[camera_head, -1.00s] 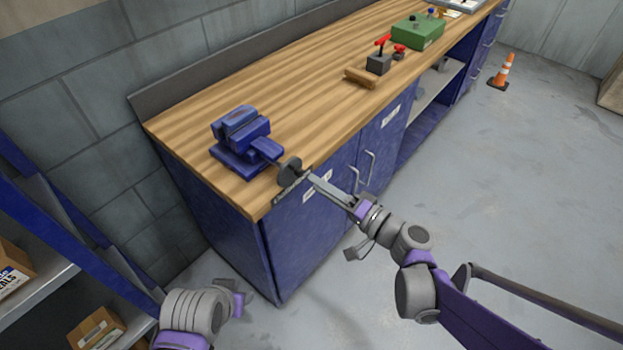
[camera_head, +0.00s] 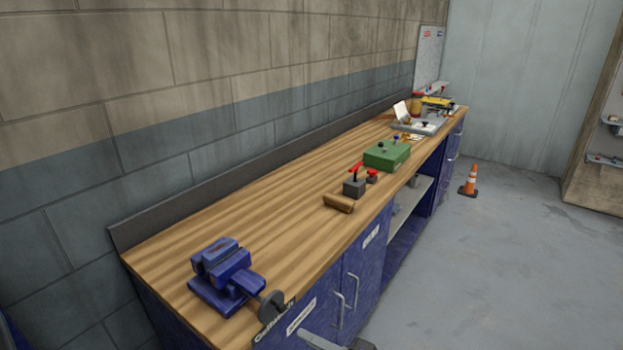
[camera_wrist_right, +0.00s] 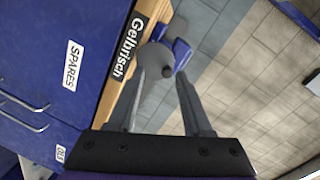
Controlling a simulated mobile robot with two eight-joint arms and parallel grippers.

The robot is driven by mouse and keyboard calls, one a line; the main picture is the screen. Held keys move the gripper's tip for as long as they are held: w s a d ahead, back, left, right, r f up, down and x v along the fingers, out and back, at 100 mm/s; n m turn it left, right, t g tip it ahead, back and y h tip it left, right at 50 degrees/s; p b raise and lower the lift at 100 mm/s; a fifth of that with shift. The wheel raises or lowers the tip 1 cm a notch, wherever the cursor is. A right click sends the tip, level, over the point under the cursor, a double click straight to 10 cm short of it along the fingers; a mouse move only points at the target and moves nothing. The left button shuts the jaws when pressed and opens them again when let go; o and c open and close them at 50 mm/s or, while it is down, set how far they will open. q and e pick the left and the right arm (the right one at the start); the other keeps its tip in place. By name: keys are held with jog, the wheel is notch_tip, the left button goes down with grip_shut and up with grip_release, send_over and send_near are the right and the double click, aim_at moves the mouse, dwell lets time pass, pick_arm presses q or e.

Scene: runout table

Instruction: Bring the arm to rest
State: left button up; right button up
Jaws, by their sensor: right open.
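My right gripper (camera_wrist_right: 161,74) is open in the right wrist view, its two grey fingers apart with nothing seen held between them. A round grey vise end (camera_wrist_right: 153,62) shows beyond the fingertips; whether they touch it I cannot tell. The blue vise (camera_head: 226,278) stands on the near end of the wooden bench (camera_head: 255,215) in the head view, and part of it shows in the wrist view (camera_wrist_right: 181,52). Only a grey piece of my right gripper (camera_head: 315,340) shows at the bottom edge of the head view. My left gripper is out of view.
Along the bench lie a wooden block (camera_head: 338,204), a red-handled lever box (camera_head: 354,188) and a green box (camera_head: 387,156). Blue cabinet doors (camera_head: 357,285) with handles form the bench front. An orange cone (camera_head: 469,180) stands on the open floor to the right.

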jog(key=s+d+f+n+g+h+p, duration=0.1)
jog(key=s+d+g+h+p, duration=0.1)
jog(key=s+d+h, duration=0.4)
jog(key=s+d+f+n+g+h+p, duration=0.1)
jog(key=s+d+f+h+p, duration=0.1)
jog(key=s+d+h, duration=0.5)
jog(key=s+d+p, duration=0.1)
jog(key=s+d, duration=0.2)
jog(key=d, duration=0.1)
jog(key=shift+f+g, duration=0.3)
jog(key=shift+g, duration=0.1)
